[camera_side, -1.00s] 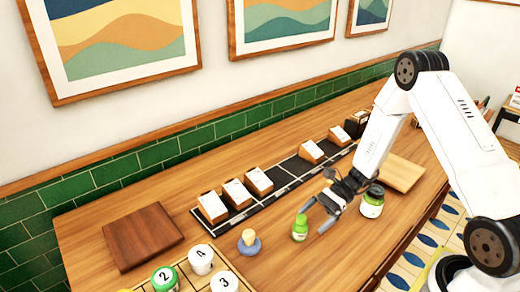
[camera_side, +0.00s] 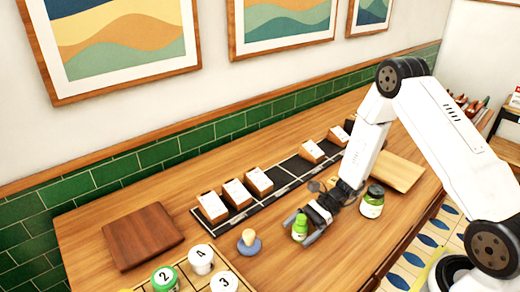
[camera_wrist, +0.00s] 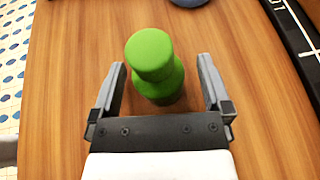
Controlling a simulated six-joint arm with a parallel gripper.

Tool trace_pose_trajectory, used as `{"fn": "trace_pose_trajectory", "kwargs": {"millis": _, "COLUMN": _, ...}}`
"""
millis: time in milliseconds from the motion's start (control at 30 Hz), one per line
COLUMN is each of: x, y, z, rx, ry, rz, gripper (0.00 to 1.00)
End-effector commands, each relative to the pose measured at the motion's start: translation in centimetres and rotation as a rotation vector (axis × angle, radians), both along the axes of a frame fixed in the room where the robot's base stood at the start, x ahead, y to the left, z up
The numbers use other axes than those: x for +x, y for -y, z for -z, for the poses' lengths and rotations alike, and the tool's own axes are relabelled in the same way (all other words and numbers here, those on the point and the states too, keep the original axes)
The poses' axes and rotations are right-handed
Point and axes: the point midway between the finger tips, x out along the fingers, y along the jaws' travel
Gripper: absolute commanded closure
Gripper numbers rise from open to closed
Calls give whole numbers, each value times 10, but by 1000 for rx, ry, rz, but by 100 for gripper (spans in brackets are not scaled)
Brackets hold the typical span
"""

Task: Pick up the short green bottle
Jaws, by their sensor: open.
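The short green bottle (camera_side: 300,228) stands upright on the wooden table. In the wrist view the green bottle (camera_wrist: 155,66) shows between the tips of my two fingers, with a gap on each side. My gripper (camera_side: 308,226) is open and low over the table, its fingers around the bottle. In the wrist view my gripper (camera_wrist: 161,85) has one finger left and one right of the bottle. Neither finger appears to touch it.
A blue base with a tan knob (camera_side: 249,242) is to the left. Numbered cups (camera_side: 200,259) stand at the front left. A black strip with card holders (camera_side: 240,212) lies behind.

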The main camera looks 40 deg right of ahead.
Motion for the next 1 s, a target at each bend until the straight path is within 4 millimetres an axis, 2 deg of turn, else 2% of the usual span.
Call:
{"fn": "trace_pose_trajectory", "kwargs": {"millis": 133, "x": 0, "y": 0, "z": 0, "rx": 0, "ry": 0, "rz": 0, "gripper": 1}}
{"fn": "trace_pose_trajectory", "kwargs": {"millis": 400, "x": 0, "y": 0, "z": 0, "rx": 0, "ry": 0, "rz": 0, "gripper": 87}}
{"fn": "trace_pose_trajectory", "kwargs": {"millis": 433, "x": 0, "y": 0, "z": 0, "rx": 0, "ry": 0, "rz": 0, "gripper": 96}}
{"fn": "trace_pose_trajectory", "kwargs": {"millis": 467, "x": 0, "y": 0, "z": 0, "rx": 0, "ry": 0, "rz": 0, "gripper": 100}}
{"fn": "trace_pose_trajectory", "kwargs": {"millis": 800, "x": 0, "y": 0, "z": -2, "rx": 0, "ry": 1, "rz": 0, "gripper": 100}}
{"fn": "trace_pose_trajectory", "kwargs": {"millis": 1000, "x": 0, "y": 0, "z": -9, "rx": 0, "ry": 2, "rz": -1, "gripper": 100}}
